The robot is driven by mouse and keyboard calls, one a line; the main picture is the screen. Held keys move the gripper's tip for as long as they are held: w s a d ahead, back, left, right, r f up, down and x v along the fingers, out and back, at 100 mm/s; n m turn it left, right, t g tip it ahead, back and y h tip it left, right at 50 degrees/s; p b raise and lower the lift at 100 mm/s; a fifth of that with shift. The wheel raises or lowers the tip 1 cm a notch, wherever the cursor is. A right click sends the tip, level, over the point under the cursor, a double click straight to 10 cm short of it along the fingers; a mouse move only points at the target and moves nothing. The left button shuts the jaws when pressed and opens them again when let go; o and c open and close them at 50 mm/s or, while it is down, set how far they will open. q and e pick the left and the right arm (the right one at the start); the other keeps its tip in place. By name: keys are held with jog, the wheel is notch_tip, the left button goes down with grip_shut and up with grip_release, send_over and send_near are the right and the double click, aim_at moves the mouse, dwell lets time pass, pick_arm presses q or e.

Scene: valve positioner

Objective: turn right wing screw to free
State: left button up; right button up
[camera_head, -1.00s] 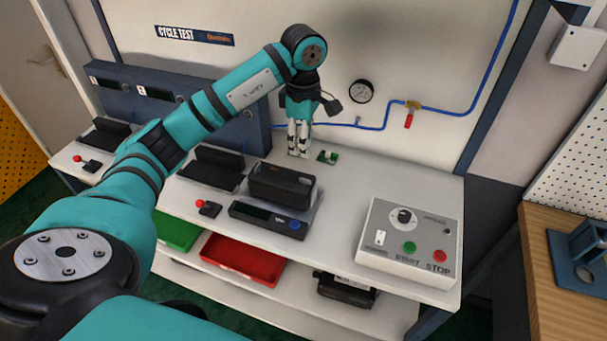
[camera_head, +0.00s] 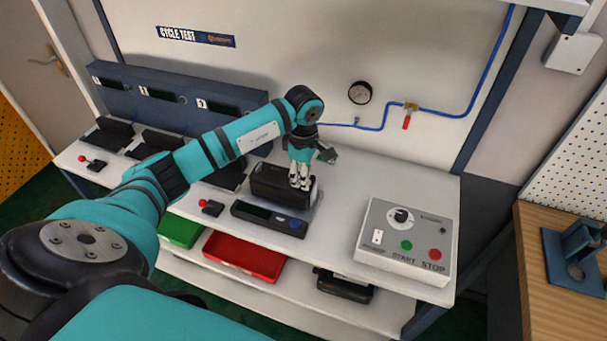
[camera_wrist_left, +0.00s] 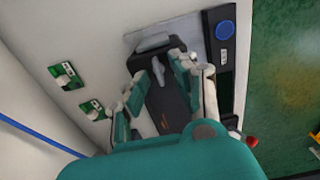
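The black box-shaped device (camera_head: 268,184), seemingly the valve positioner, sits on the bench behind a display bar with a blue button. My left gripper (camera_head: 300,186) points down at the device's right end, its fingertips apart. In the left wrist view the gripper (camera_wrist_left: 169,62) spans part of the black device (camera_wrist_left: 168,103), with nothing visibly held. A small grey piece (camera_wrist_left: 153,42) shows at the device's end just beyond the fingertips; it may be the right wing screw, but its shape is unclear. Whether the fingers touch anything cannot be told. My right gripper is out of view.
Two small green boards with pale knobs (camera_wrist_left: 66,76) (camera_wrist_left: 95,109) lie behind the device. A grey START/STOP box (camera_head: 405,240) stands at the bench's right. A red-knobbed joystick (camera_head: 210,207) is left of the display bar. Red (camera_head: 243,257) and green (camera_head: 182,232) trays sit below.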

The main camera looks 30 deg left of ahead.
pick_arm(q)
grip_shut()
jog(key=shift+n, duration=0.3)
jog(key=n+b, duration=0.2)
jog(key=n, duration=0.1)
jog(key=shift+f, duration=0.1)
jog(key=n+b, duration=0.1)
jog(key=n, duration=0.3)
jog(key=shift+s+d+n+b, duration=0.1)
jog(key=shift+n+b, duration=0.25)
jog(key=shift+n, duration=0.05)
jog(key=n+b, duration=0.1)
jog(key=n, duration=0.4)
jog(key=shift+d, duration=0.1)
jog(key=shift+d+n+b, duration=0.1)
jog(key=shift+n+b, duration=0.4)
jog(key=shift+n, duration=1.8)
